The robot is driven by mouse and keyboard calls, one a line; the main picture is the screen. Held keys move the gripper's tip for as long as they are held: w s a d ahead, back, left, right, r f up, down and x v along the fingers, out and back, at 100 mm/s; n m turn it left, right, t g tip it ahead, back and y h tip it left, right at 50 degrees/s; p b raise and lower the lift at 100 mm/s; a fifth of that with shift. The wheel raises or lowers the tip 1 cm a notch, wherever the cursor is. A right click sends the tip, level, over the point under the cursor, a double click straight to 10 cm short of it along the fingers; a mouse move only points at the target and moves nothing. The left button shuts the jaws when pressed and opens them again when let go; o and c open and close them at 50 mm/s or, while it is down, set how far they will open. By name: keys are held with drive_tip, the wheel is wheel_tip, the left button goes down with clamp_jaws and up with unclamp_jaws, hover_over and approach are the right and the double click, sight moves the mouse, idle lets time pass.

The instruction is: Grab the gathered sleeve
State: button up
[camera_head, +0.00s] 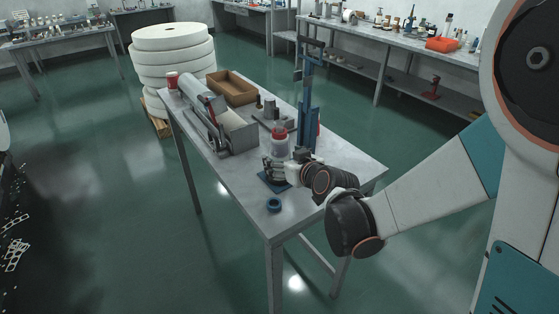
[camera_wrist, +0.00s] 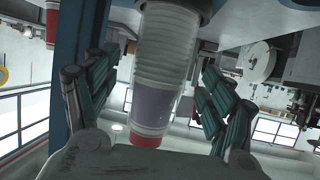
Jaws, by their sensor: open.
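The gathered sleeve (camera_head: 280,146) is an upright stack of nested whitish cups with a red top end, near the front of the grey table. In the wrist view the sleeve (camera_wrist: 165,75) appears upside down, with a grey band and a red end, between my fingers. My gripper (camera_head: 278,170) is low at the sleeve in the head view. In the wrist view my gripper (camera_wrist: 160,95) is open, with one finger on each side and visible gaps to the cups. The sleeve's lower part is partly hidden by my fingers in the head view.
A tall blue stand (camera_head: 306,110) rises right behind the sleeve. A blue ring (camera_head: 274,205) lies on the table (camera_head: 345,170) in front. A grey machine (camera_head: 236,133), a brown tray (camera_head: 232,87) and a red cup (camera_head: 172,80) are farther back. The table's right corner is clear.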

sight(280, 158)
drive_tip(key=x, duration=0.3)
drive_tip(key=shift+b, duration=0.3)
drive_tip(key=c, duration=1.2)
